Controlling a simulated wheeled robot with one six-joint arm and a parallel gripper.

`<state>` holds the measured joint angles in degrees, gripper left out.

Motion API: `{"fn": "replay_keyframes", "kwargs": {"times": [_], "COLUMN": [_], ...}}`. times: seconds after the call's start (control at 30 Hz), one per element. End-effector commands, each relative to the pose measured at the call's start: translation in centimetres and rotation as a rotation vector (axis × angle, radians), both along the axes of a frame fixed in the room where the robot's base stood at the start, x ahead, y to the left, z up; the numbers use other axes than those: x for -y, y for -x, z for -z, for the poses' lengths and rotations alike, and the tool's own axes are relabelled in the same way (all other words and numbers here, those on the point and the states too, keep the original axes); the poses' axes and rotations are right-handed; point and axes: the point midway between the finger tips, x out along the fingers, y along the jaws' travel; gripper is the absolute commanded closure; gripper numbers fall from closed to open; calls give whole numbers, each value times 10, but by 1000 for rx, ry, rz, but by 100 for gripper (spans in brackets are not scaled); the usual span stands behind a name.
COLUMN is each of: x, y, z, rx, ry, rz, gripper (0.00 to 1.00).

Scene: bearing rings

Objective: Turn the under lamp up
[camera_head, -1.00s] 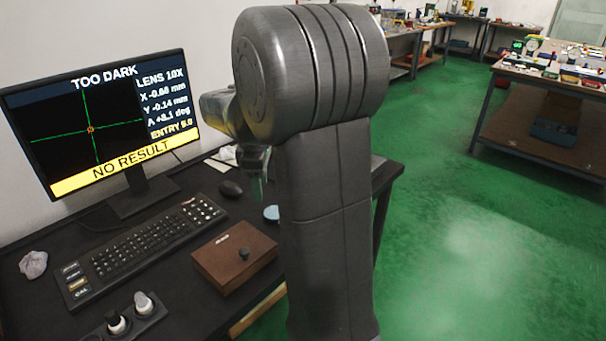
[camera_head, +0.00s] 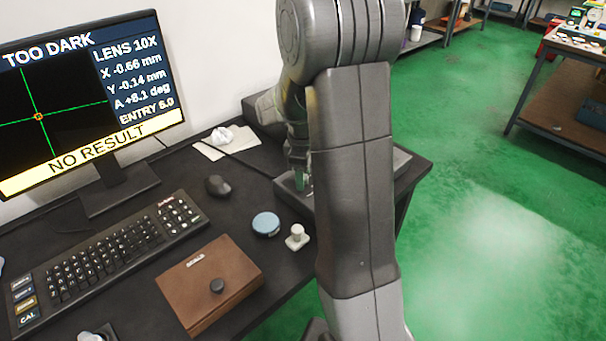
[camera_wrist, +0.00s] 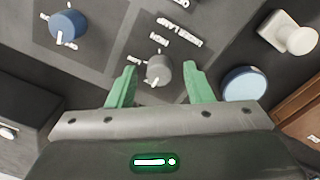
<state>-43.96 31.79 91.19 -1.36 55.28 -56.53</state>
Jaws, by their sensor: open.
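In the wrist view a dark panel (camera_wrist: 105,50) carries a small grey knob (camera_wrist: 158,72) with a white pointer mark. A blue knob (camera_wrist: 68,25) sits farther left on the panel. My gripper (camera_wrist: 157,82) is open, its green fingers on either side of the grey knob; I cannot tell whether they touch it. In the head view my gripper (camera_head: 302,180) is low over the instrument base (camera_head: 290,199), partly hidden by my arm. The monitor (camera_head: 75,100) reads TOO DARK and NO RESULT.
A blue round disc (camera_head: 266,224) and a pale knobbed piece (camera_head: 297,238) lie near the instrument. Green floor (camera_head: 470,230) is clear at right.

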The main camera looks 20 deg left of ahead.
Motion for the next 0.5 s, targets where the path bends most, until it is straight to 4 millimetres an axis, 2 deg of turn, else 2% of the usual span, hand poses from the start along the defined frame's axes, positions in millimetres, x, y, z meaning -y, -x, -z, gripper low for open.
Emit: {"fn": "replay_keyframes", "kwargs": {"times": [0.2, 0.27, 0.43, 0.5], "x": [0, 0, 0, 0], "y": [0, 0, 0, 0], "z": [0, 0, 0, 0], "rx": [0, 0, 0, 0], "ry": [0, 0, 0, 0], "rz": [0, 0, 0, 0], "gripper": [53, 63, 97, 98]}}
